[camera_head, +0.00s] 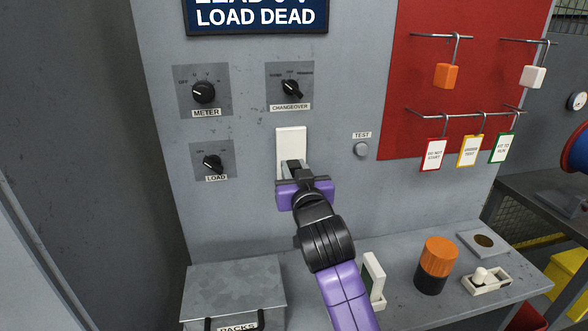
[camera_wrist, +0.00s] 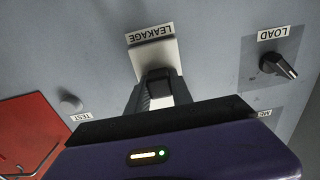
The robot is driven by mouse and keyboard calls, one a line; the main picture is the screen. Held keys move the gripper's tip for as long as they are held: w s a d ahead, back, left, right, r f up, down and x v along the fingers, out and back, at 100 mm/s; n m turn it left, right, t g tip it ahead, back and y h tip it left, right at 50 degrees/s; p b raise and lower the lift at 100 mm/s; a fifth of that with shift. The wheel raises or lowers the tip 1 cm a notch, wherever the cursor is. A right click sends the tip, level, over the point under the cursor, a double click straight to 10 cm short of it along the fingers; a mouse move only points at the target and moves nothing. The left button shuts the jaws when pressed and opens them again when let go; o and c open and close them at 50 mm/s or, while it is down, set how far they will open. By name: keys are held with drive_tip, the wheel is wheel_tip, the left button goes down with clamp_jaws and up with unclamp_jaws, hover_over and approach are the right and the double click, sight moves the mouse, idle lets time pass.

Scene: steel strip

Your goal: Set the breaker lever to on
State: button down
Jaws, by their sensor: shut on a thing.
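The breaker is a white plate (camera_head: 291,138) on the grey panel, with its lower part behind my gripper. In the wrist view the white breaker body (camera_wrist: 152,58) shows with a LEAKAGE label, upside down. My purple and black gripper (camera_head: 293,168) is at the breaker's lower half. In the wrist view its fingers (camera_wrist: 158,92) are closed around the dark breaker lever (camera_wrist: 157,84), which is mostly hidden between them. No on or off marking of the lever is readable.
METER (camera_head: 203,92), CHANGEOVER (camera_head: 291,88) and LOAD (camera_head: 212,162) knobs surround the breaker. A TEST button (camera_head: 361,149) is to its right. Tags hang on a red board (camera_head: 400,70). Below, a shelf holds a PACKS box (camera_head: 235,285) and an orange-black cylinder (camera_head: 437,262).

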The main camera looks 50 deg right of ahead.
sight(291, 135)
wheel_tip(291, 135, up, 7)
drive_tip(key=p, duration=0.4)
drive_tip(key=shift+f, duration=0.2)
drive_tip(key=c, duration=1.2)
unclamp_jaws()
drive_tip(key=shift+r, duration=0.1)
drive_tip(key=shift+c, duration=0.2)
drive_tip(key=shift+o, duration=0.6)
